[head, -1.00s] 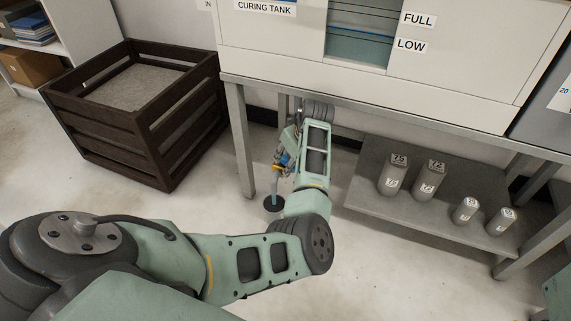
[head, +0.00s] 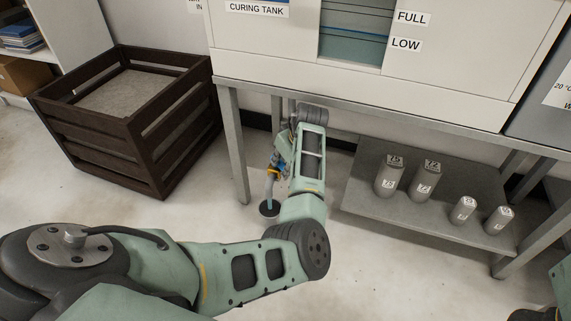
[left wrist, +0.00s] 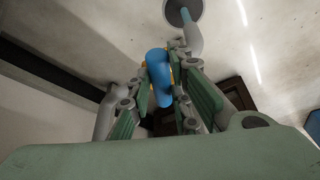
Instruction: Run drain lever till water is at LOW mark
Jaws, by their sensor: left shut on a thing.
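The curing tank (head: 265,40) stands on a metal bench in the head view. Its window (head: 352,50) shows the water surface between the FULL label (head: 411,18) and the LOW label (head: 405,44), closer to LOW. My left gripper (head: 277,165) is under the tank's front edge, shut on the blue drain lever. The wrist view shows the blue lever (left wrist: 158,75) between the fingers. In the head view the lever is mostly hidden by the gripper. A pale outlet pipe (left wrist: 193,40) runs beside it, above a dark round floor drain (head: 269,208).
A dark slatted crate (head: 110,140) stands on the floor left of the bench leg (head: 233,140). A low shelf (head: 400,215) under the bench holds several grey numbered cylinders (head: 390,176). The floor around the drain is clear.

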